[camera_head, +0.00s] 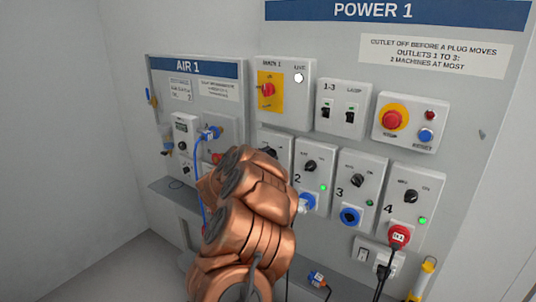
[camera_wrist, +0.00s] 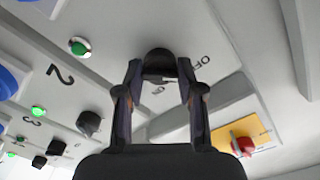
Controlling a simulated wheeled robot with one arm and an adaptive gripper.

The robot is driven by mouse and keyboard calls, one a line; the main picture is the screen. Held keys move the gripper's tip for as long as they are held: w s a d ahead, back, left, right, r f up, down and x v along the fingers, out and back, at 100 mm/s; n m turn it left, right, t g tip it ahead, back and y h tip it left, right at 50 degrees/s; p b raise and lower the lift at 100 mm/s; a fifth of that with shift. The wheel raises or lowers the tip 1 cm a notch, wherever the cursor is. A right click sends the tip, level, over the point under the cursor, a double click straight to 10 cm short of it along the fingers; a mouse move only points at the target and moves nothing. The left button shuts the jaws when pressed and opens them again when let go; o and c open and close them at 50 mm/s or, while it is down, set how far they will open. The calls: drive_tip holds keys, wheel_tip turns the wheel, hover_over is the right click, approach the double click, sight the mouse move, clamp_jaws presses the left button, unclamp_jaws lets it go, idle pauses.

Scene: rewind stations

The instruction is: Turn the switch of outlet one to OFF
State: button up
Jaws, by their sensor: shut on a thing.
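The switch of outlet one is a black round knob (camera_wrist: 160,62) on a pale panel in the wrist view. My gripper (camera_wrist: 162,78) has its two fingers on either side of the knob, shut on it. An OFF label (camera_wrist: 203,62) shows right of the knob; which way the knob points is hard to tell.
Outlet two's knob (camera_head: 310,165), outlet three's (camera_head: 357,180) and outlet four's (camera_head: 411,196) are to the right. The MAIN 1 red switch (camera_head: 267,90) is above. A red emergency button (camera_head: 394,119) is at upper right. A blue plug (camera_head: 307,201) sits in outlet two.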

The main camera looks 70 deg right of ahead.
drive_tip(key=shift+f+n, duration=0.1)
drive_tip(key=shift+n, duration=0.2)
drive_tip(key=o, duration=1.1)
drive_tip(key=shift+a, duration=0.1)
drive_tip(key=v, duration=1.2)
